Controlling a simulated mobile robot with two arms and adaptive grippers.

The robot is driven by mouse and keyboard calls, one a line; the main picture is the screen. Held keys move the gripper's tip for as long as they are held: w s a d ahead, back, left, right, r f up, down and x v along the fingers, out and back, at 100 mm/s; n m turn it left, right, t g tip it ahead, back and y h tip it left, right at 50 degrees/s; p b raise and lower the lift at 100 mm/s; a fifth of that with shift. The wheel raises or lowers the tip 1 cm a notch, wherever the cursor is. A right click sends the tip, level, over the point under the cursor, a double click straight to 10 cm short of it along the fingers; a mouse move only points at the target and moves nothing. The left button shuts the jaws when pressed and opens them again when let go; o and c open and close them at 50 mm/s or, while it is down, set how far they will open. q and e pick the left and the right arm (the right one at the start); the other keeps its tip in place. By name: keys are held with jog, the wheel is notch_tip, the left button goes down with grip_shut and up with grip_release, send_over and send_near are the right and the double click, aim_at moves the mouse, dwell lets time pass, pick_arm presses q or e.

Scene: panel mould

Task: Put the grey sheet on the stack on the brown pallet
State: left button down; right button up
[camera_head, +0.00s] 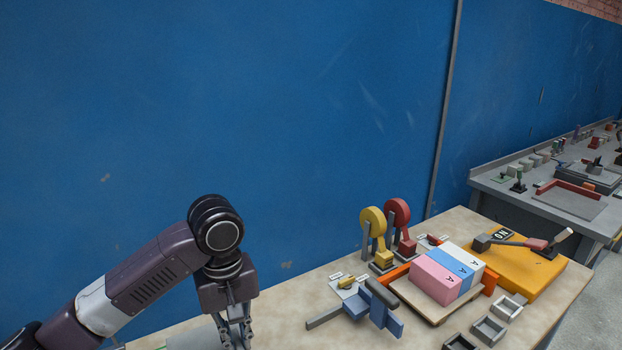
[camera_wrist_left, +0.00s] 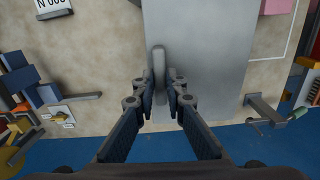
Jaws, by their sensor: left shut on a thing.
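The grey sheet (camera_wrist_left: 205,55) lies flat in the left wrist view, with a raised grey grip (camera_wrist_left: 158,75) near its left side. My left gripper (camera_wrist_left: 161,88) is shut on this grip, a finger on either side. In the head view my left gripper (camera_head: 238,330) points down at the table's near edge, and only a pale grey bit of the sheet (camera_head: 190,340) shows beside it. My right gripper is not in view.
Pink, blue and white blocks (camera_head: 447,275) sit between orange rails on the table (camera_head: 285,310). Yellow (camera_head: 374,232) and red (camera_head: 397,222) levers stand behind, with a blue clamp (camera_head: 378,305) nearer. A blue wall (camera_head: 250,120) rises behind the table.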

pick_arm(q)
jog(key=s+a+m, duration=0.1)
jog(key=s+m, duration=0.1)
jog(key=s, duration=0.2)
jog(key=s+a+m, duration=0.1)
jog(key=s, duration=0.3)
jog(key=s+a+m+b, duration=0.1)
jog(key=s+m, duration=0.1)
jog(key=s, duration=0.2)
jog(key=shift+a+f+m, duration=0.15)
jog(key=shift+m, duration=0.15)
jog(key=shift+s+a, duration=0.1)
jog(key=shift+s, duration=0.45)
